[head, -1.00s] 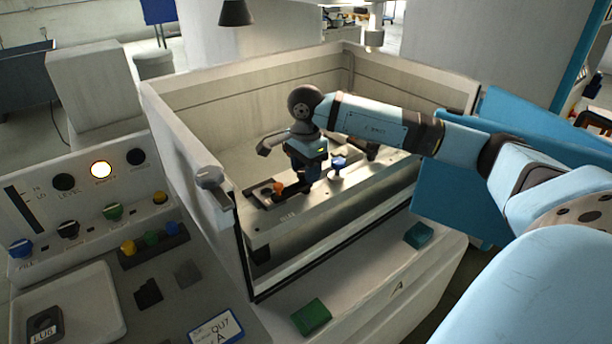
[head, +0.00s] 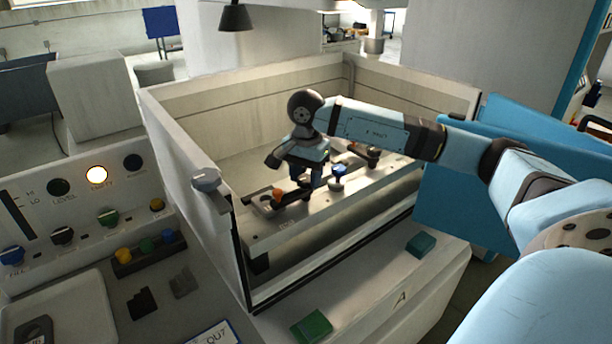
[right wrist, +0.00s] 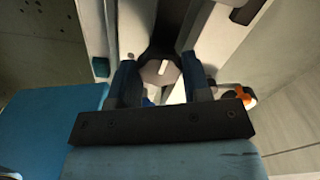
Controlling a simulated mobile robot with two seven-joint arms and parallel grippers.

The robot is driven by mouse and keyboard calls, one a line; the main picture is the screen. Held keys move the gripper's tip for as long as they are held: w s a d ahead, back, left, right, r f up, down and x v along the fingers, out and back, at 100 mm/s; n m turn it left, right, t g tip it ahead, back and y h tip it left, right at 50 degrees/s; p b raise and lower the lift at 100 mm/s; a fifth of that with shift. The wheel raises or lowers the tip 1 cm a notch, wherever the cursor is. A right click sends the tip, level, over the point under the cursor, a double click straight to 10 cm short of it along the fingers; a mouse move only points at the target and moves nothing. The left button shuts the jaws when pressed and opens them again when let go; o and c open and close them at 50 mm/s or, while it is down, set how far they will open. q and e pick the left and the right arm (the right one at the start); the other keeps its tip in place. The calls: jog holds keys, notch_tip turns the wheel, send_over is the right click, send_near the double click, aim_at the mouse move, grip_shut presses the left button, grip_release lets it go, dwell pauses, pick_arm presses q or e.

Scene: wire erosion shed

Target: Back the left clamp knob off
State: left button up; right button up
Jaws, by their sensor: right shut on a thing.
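My right gripper (head: 308,184) reaches down into the open tank over the left clamp (head: 292,197), a dark arm on the metal work rail. In the right wrist view its two blue fingers (right wrist: 160,82) are shut on a round grey knob with a white mark, the left clamp knob (right wrist: 158,73). The fingers hide the knob in the head view. An orange-tipped part (head: 278,193) stands just left of the gripper; an orange part also shows in the right wrist view (right wrist: 241,95). My left gripper is not in view.
A blue knob (head: 338,172) stands close to the right of the gripper. The right clamp (head: 364,151) is farther back on the rail. Tank walls (head: 250,98) surround the work area. A control panel (head: 95,205) with a lit lamp stands at left.

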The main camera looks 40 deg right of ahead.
aim_at(306, 178)
jog(key=o, duration=0.9)
jog(key=shift+o, duration=0.2)
notch_tip(306, 178, up, 14)
dwell(0.4)
jog(key=shift+f, duration=0.1)
